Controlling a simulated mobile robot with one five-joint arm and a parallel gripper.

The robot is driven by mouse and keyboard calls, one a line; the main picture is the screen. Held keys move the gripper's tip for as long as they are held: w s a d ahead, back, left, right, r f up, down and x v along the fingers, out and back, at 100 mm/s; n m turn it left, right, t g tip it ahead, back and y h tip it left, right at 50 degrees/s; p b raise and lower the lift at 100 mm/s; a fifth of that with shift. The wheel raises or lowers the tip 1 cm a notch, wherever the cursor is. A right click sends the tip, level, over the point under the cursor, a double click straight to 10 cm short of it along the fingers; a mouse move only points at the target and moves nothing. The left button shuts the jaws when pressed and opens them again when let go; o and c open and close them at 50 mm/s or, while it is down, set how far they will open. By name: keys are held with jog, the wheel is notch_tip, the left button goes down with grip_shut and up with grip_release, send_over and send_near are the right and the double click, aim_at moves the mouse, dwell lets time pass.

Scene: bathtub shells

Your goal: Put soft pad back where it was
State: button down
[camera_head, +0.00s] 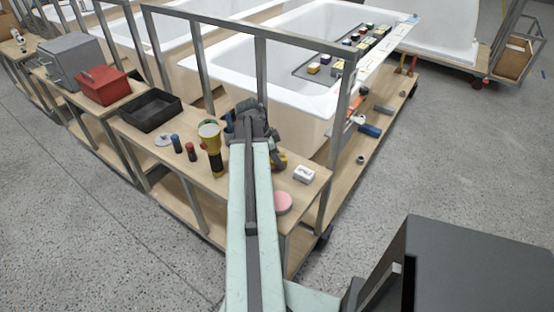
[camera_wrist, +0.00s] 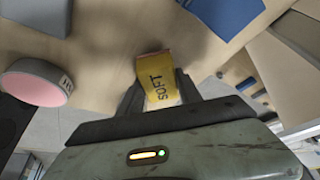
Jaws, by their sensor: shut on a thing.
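The soft pad (camera_wrist: 157,80) is a small yellow block marked "SOFT". In the wrist view it sits between the two dark fingers of my gripper (camera_wrist: 160,98), which are shut on it. In the head view my gripper (camera_head: 255,122) is over the wooden bench beside the bathtub. My arm hides much of it there, and I cannot tell whether a yellow patch beside it is the pad. A dark tray (camera_head: 303,73) with several small coloured blocks lies across the white bathtub (camera_head: 235,62).
A pink round pad (camera_head: 283,203) and a white block (camera_head: 304,174) are on the bench's right end. Metal frame posts (camera_head: 340,115) rise between bench and tub.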

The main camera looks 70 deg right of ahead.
jog(key=shift+f+b, duration=0.4)
jog(key=shift+f, duration=0.1)
jog(key=c, duration=0.7)
grip_release()
jog(key=shift+r, duration=0.1)
jog(key=shift+w+r+p, duration=0.1)
jog(key=shift+r+p, duration=0.2)
jog(key=shift+p, duration=0.05)
jog(key=p+v, duration=0.6)
jog(key=v, duration=0.1)
jog(key=shift+a+r+p, duration=0.1)
jog(key=shift+a+p, duration=0.05)
jog(key=shift+p, duration=0.25)
